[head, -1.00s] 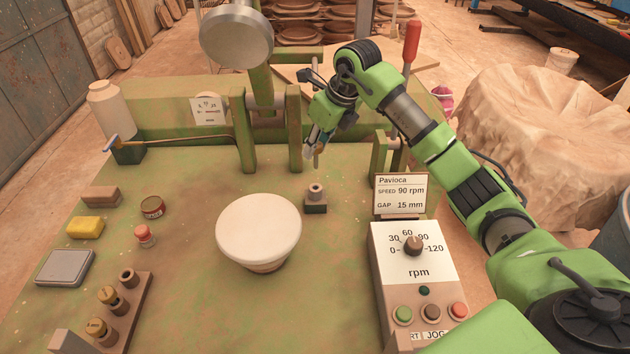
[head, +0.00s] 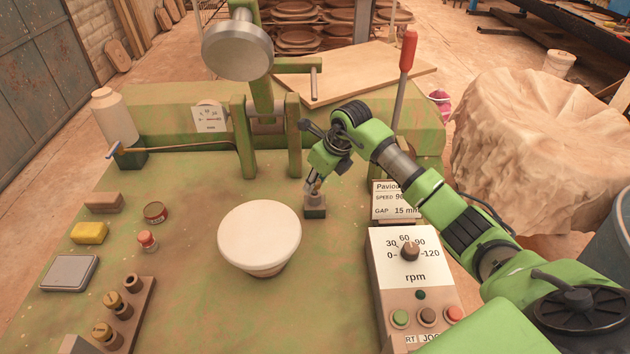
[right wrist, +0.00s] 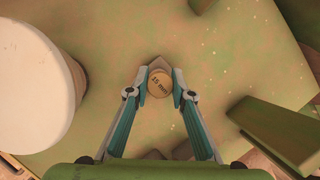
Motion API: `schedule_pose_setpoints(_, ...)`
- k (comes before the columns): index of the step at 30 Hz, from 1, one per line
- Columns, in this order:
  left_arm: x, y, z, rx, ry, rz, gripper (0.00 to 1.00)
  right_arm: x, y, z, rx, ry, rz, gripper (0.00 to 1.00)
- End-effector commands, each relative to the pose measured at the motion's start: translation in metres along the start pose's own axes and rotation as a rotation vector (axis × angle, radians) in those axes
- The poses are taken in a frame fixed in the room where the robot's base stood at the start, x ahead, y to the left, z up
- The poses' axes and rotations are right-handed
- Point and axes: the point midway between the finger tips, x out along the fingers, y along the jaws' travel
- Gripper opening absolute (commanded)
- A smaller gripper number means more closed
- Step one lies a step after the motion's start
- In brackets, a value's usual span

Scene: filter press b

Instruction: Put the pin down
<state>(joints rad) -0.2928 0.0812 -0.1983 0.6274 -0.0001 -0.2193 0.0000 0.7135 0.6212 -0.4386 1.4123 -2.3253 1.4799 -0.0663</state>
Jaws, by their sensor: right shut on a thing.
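The pin is a round brass-coloured piece with "15 mm" on its top; in the right wrist view the pin (right wrist: 159,84) sits between the fingertips. My right gripper (right wrist: 159,86) is shut on it. In the head view the right gripper (head: 315,186) points down at the small dark holder block (head: 315,212) on the green bench. The pin's lower end is hidden, so I cannot tell how deep it sits in the holder. Part of the holder (right wrist: 160,64) shows behind the pin in the right wrist view. My left gripper is not in view.
A round white-topped form (head: 259,235) stands left of the holder. The green press frame (head: 245,140) rises behind it. The rpm control box (head: 412,262) and Pavioca sign (head: 390,200) are to the right. A rack (head: 125,315) with several brass pieces lies front left.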

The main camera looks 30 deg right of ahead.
Motion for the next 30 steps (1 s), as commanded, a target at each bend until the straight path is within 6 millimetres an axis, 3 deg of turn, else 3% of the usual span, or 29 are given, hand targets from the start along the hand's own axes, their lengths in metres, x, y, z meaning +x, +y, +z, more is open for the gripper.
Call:
schedule_pose_setpoints(3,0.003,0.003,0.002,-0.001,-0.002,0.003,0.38,0.003,0.0,-0.001,0.0,-0.001,-0.001,0.0)
schedule_pose_setpoints(4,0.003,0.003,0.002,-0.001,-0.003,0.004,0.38,0.003,0.0,-0.001,0.0,0.0,0.0,0.24)
schedule_pose_setpoints(6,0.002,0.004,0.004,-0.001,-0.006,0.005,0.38,0.002,0.0,-0.001,0.0,0.0,0.0,0.38)
schedule_pose_setpoints(19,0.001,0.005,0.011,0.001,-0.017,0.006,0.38,-0.004,-0.001,0.0,0.0,-0.001,-0.001,0.38)
schedule_pose_setpoints(23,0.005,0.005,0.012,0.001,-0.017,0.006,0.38,-0.024,-0.002,0.001,-0.002,-0.004,-0.004,0.38)
schedule_pose_setpoints(30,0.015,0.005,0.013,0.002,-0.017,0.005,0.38,-0.076,-0.001,0.001,-0.002,-0.004,-0.004,0.38)
